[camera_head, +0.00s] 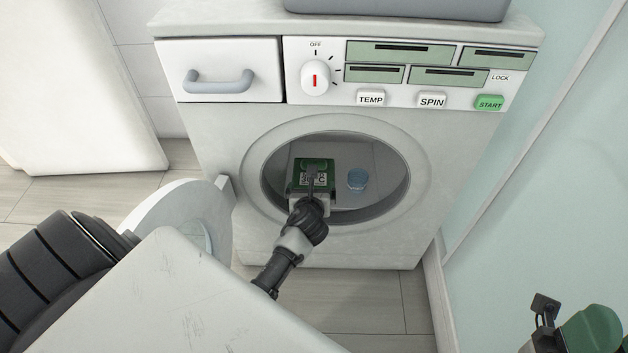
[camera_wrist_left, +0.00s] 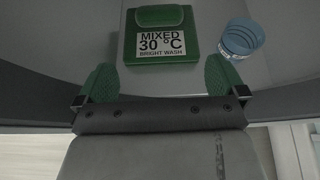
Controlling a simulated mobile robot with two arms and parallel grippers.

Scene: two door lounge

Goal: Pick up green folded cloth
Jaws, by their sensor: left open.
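A green item (camera_wrist_left: 160,40) lies inside the washing machine's drum, with a white label reading "MIXED 30 °C BRIGHT WASH" and a green flap at its top. It is the only green thing in the drum, but I cannot tell from its look whether it is folded cloth. In the head view this green item (camera_head: 314,164) is partly covered by my left gripper (camera_head: 313,190). In the left wrist view my left gripper (camera_wrist_left: 160,68) is open and empty, its green fingers just short of the item and wider apart than it. Part of my right gripper (camera_head: 545,310) shows at the lower right.
A blue clear cup (camera_wrist_left: 241,39) stands right of the green item in the drum. The round door opening (camera_head: 420,175) surrounds my left wrist. The open washer door (camera_head: 185,215) is at the left. A grey container (camera_head: 400,8) sits on top. A wall (camera_head: 560,180) is at the right.

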